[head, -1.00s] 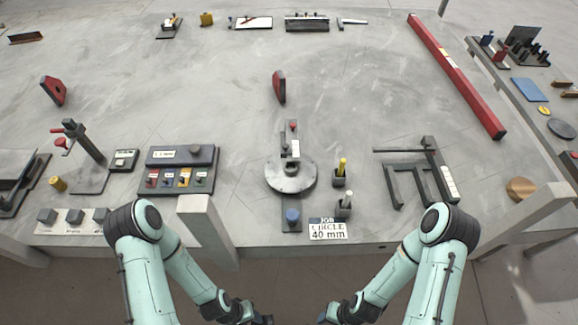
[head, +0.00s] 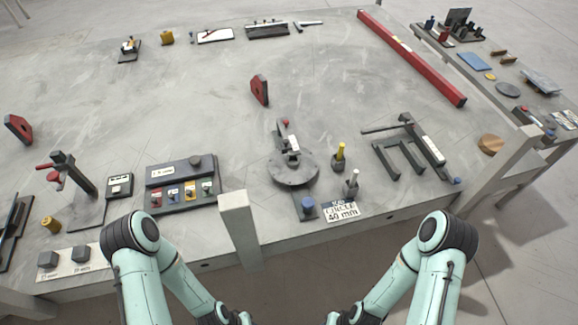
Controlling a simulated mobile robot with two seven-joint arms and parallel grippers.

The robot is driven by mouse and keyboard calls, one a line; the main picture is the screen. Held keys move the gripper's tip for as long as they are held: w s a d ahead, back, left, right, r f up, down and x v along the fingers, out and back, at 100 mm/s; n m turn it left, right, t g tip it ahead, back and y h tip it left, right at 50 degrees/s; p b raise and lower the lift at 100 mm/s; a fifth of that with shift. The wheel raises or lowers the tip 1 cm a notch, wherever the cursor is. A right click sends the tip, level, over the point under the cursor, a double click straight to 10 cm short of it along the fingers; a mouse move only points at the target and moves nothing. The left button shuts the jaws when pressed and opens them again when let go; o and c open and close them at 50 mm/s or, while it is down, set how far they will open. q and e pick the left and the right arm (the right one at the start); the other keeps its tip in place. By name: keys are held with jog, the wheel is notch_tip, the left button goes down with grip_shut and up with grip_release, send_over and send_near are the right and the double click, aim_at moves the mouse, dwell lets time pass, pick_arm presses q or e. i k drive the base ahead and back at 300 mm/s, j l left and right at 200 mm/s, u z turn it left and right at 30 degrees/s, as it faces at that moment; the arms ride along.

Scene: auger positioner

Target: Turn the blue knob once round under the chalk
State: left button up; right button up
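The blue knob (head: 308,205) stands on a dark strip at the front edge of the table. Behind it is a round grey disc (head: 294,168) with a dark arm (head: 289,140) reaching over it from the back, topped by a small red part. The chalk cannot be made out under that arm. To the right stand a holder with a yellow stick (head: 341,152) and a holder with a white stick (head: 353,181). A card reading "JOB CIRCLE 40 mm" (head: 341,211) lies beside the knob.
A pale post (head: 238,225) rises at the table's front, left of the knob. A panel with coloured tags (head: 182,185) lies left of the disc, and a dark forked frame (head: 410,150) lies right. A long red bar (head: 415,62) lies at the back right.

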aim_at(307, 204)
jog(key=u, duration=0.45)
jog(key=k+l+u, duration=0.1)
jog(key=u, duration=0.25)
jog(key=k+l+u, duration=0.1)
jog(key=u, duration=0.3)
jog(key=k+l+u, duration=0.1)
jog(key=u, duration=0.25)
jog(key=k+l, duration=0.4)
jog(key=k, duration=0.25)
jog(key=i, duration=0.45)
